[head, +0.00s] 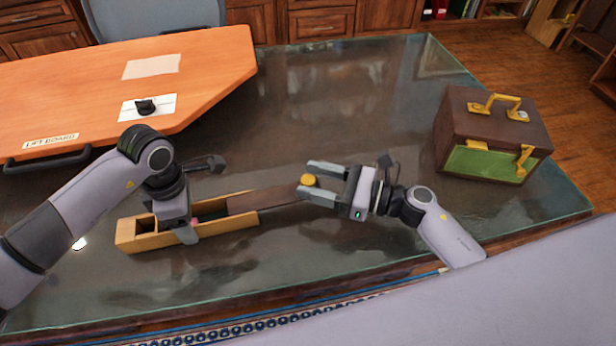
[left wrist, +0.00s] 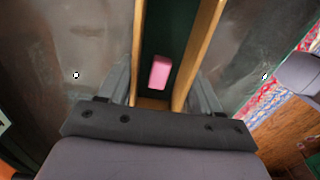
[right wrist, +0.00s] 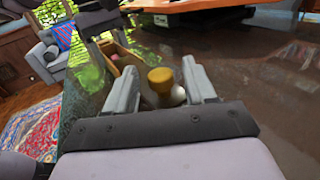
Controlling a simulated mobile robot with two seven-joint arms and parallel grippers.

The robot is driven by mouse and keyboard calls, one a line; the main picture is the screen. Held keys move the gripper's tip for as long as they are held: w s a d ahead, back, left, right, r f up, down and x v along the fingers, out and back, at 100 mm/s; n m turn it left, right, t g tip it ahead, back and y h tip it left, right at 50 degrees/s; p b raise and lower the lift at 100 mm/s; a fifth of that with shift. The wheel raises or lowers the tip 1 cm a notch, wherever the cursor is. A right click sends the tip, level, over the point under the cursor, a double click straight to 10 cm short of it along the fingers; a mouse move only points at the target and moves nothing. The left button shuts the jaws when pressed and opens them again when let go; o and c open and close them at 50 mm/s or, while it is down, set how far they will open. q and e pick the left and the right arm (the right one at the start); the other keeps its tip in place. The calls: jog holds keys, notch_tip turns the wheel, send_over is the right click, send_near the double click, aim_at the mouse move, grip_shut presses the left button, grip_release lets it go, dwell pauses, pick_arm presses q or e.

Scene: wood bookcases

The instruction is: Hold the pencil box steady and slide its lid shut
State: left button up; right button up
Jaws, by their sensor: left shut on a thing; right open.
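The pencil box (head: 150,242) is a long light-wood box lying on the glass-topped table. Its dark brown lid (head: 268,199) sticks far out of the right end, so much of the box is open. A yellow knob (head: 308,180) sits at the lid's right end. A pink eraser (left wrist: 159,72) lies inside on the dark green bottom. My left gripper (head: 188,228) is shut across the box, one finger along each side wall. My right gripper (head: 320,182) is open, with its fingers on both sides of the knob, which also shows in the right wrist view (right wrist: 160,80).
A brown case with yellow handles (head: 490,108) stands at the table's right. An orange lift board (head: 200,75) with a black knob on a white plate lies at the left back. The glass tabletop (head: 350,95) is clear behind the box. The table's front edge is close.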

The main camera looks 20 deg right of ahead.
aim_at(240, 205)
jog(key=shift+x, duration=0.85)
grip_shut()
jog(key=a, duration=1.3)
jog(key=shift+a, duration=0.2)
pick_arm(q)
jog(key=shift+d, duration=0.1)
pick_arm(e)
jog(key=shift+a, duration=0.25)
jog(key=shift+s, duration=0.1)
grip_release()
jog(key=shift+d, duration=0.15)
